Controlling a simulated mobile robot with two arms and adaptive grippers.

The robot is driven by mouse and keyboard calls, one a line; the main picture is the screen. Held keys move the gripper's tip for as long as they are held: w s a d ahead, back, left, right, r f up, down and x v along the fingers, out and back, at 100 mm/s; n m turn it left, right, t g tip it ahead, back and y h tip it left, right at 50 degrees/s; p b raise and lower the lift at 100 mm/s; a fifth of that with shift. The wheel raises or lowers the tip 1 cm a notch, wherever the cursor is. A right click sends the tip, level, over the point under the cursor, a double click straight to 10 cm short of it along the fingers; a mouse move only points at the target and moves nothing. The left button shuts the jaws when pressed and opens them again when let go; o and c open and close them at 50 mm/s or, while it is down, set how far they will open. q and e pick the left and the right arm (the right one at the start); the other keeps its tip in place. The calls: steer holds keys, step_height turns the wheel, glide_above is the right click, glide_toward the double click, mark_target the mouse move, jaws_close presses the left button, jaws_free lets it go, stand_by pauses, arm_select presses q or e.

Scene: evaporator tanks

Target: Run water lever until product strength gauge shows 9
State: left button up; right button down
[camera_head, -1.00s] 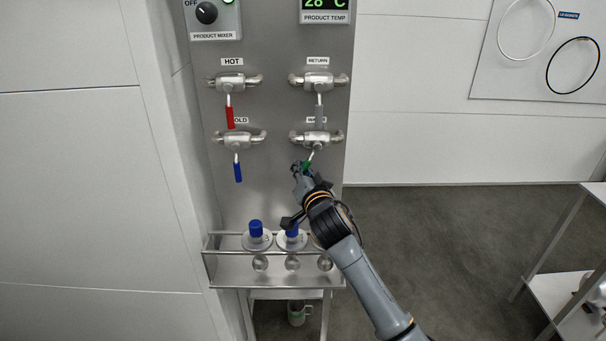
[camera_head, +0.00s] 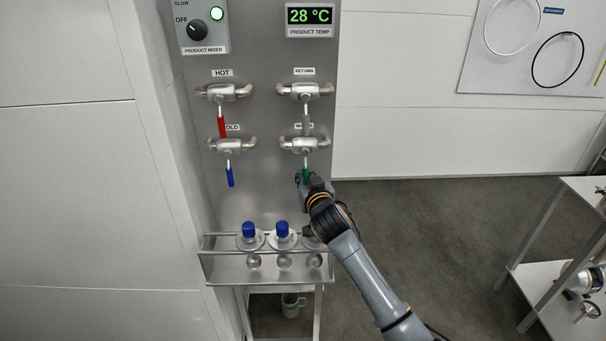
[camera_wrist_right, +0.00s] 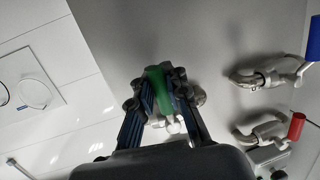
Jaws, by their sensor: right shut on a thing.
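The water lever (camera_head: 305,174) has a green handle and hangs almost straight down from the lower right valve (camera_head: 304,145) on the steel panel. My right gripper (camera_head: 304,180) is shut on this handle. In the right wrist view the green handle (camera_wrist_right: 158,88) sits between the fingers of my right gripper (camera_wrist_right: 163,92). The label above this valve is partly hidden by the grey return lever (camera_head: 306,124). The product strength gauge is not in view. My left gripper is not in view.
A red hot lever (camera_head: 222,127) and a blue cold lever (camera_head: 230,177) hang to the left. A product temperature display (camera_head: 310,16) reads 28 °C. A steel rack (camera_head: 215,266) with blue-capped bottles (camera_head: 282,231) stands below, close to my right arm.

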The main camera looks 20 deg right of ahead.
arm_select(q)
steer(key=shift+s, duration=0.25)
arm_select(e)
steer(key=shift+s+f, duration=0.1)
steer(key=shift+f, duration=0.2)
steer(key=c, duration=1.5)
jaws_free()
steer(key=shift+c, duration=0.2)
steer(key=shift+o, duration=1.1)
steer(key=shift+s+r, duration=0.1)
steer(key=shift+r, duration=0.05)
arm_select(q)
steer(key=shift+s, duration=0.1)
arm_select(e)
steer(key=shift+r, duration=0.15)
steer(key=shift+s, duration=0.35)
steer(key=s+r, duration=0.2)
steer(key=s, duration=0.9)
steer(key=shift+s+a, duration=0.15)
steer(key=shift+a, duration=0.3)
steer(key=shift+f, duration=0.1)
